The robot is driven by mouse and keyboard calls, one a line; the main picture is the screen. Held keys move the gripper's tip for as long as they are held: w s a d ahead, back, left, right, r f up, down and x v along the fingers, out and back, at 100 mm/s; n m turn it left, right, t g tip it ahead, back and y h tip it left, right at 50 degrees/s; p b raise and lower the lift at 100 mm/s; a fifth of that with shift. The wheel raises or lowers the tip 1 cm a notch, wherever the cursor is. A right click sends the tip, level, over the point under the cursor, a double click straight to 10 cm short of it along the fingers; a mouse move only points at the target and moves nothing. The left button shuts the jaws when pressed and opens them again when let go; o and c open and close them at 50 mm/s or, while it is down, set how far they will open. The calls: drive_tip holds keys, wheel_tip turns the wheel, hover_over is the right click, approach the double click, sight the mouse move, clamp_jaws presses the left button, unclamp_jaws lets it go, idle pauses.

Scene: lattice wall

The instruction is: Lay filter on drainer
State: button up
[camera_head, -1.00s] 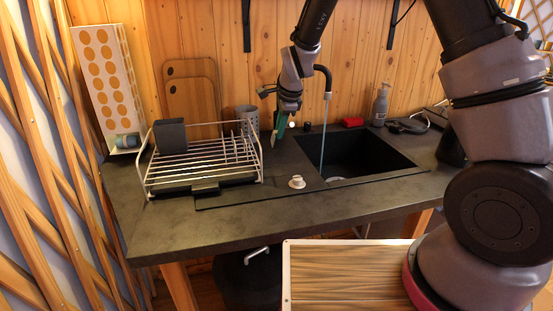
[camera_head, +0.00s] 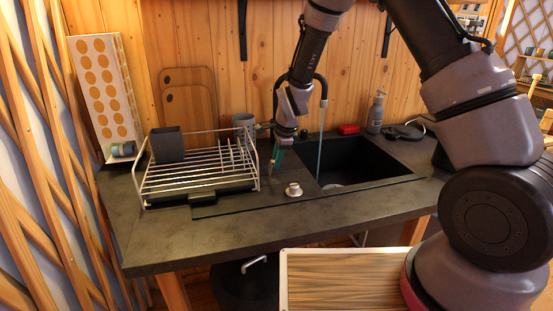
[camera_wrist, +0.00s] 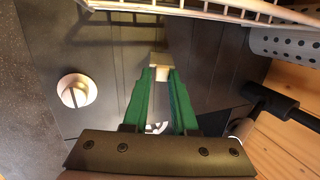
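The drainer, a white wire dish rack (camera_head: 197,172), stands on the left of the counter; its edge shows at the top of the wrist view (camera_wrist: 215,12). My gripper (camera_head: 274,164) points down just right of the rack, low above the counter. In the wrist view, its green fingers (camera_wrist: 160,75) close in on a small pale beige block (camera_wrist: 161,64) that sits between the tips. I take this block for the filter, but its full shape is hidden. A white round slotted piece (camera_head: 293,189) lies on the counter; it also shows in the wrist view (camera_wrist: 76,90).
A black sink (camera_head: 365,163) with a tall black tap (camera_head: 322,88) is right of my gripper. A grey perforated cup (camera_head: 243,121) stands behind the rack, near cutting boards (camera_head: 187,100). A dark box (camera_head: 167,144) stands in the rack. The front of the counter (camera_head: 200,235) is clear.

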drive_tip(key=shift+o, duration=0.8)
drive_tip(key=shift+r, duration=0.25)
drive_tip(key=s+d+r+n+t, duration=0.15)
drive_tip(key=s+d+r, duration=0.35)
drive_tip(key=r, duration=0.5)
drive_tip(key=s+d+r+n+y, duration=0.1)
drive_tip(key=s+d+r+n, duration=0.15)
drive_tip(key=d+r, duration=0.5)
drive_tip(key=s+d+r+n, duration=0.1)
drive_tip(key=s+d+r, duration=0.35)
drive_tip(key=r, duration=0.65)
drive_tip(key=s+d+r+n, duration=0.2)
drive_tip(key=s+d, duration=0.1)
drive_tip(key=s, duration=0.1)
drive_tip(key=s+d+r+n+t, duration=0.1)
drive_tip(key=s+d+r+n, duration=0.1)
drive_tip(key=s, duration=0.3)
drive_tip(key=s+d+r+n+t+h, duration=0.1)
drive_tip(key=s+d+r+n, duration=0.1)
drive_tip(key=s, duration=0.3)
drive_tip(key=shift+d, duration=0.9)
